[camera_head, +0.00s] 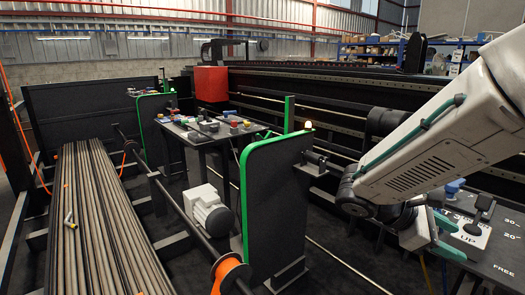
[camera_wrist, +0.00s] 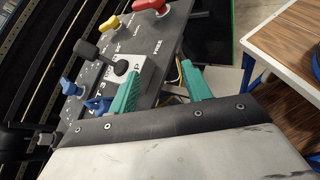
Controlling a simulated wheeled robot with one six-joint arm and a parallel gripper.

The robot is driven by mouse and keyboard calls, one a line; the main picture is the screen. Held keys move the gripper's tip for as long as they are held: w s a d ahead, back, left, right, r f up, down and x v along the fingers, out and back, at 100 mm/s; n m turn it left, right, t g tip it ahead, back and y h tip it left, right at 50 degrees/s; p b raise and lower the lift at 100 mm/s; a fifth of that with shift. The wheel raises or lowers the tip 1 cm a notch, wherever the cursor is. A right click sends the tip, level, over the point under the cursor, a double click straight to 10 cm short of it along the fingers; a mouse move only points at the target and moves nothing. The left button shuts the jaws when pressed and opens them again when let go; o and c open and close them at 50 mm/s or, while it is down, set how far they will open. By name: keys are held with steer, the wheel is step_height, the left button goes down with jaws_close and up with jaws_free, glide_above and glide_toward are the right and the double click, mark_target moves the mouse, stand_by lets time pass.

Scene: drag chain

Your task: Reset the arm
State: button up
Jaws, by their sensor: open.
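My gripper (camera_wrist: 163,80) shows two teal-green fingers spread apart in the wrist view, with nothing between them. In the head view, my gripper (camera_head: 446,236) is at the right, close to the control panel (camera_head: 507,247). The dark panel (camera_wrist: 96,36) carries a black-handled lever (camera_wrist: 100,58) on a pale base, and the nearer finger appears beside that base. In the head view the lever (camera_head: 482,210) is just right of the fingers. Whether the fingers touch it cannot be told.
The panel also has red (camera_wrist: 150,5), yellow (camera_wrist: 109,24) and blue (camera_wrist: 70,87) knobs. A wooden-topped table (camera_wrist: 278,48) stands at right in the wrist view. In the head view, a black plate with green edging (camera_head: 275,205) and a bundle of rods (camera_head: 95,215) lie left.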

steer(key=s+a+r+m+t+y, duration=0.2)
steer(key=s+a+m+t+y, duration=0.2)
steer(key=s+a+m+y, duration=0.6)
steer(key=s+m+y, duration=0.1)
steer(key=s+y, duration=0.1)
steer(key=s, duration=0.2)
steer(key=shift+y, duration=0.4)
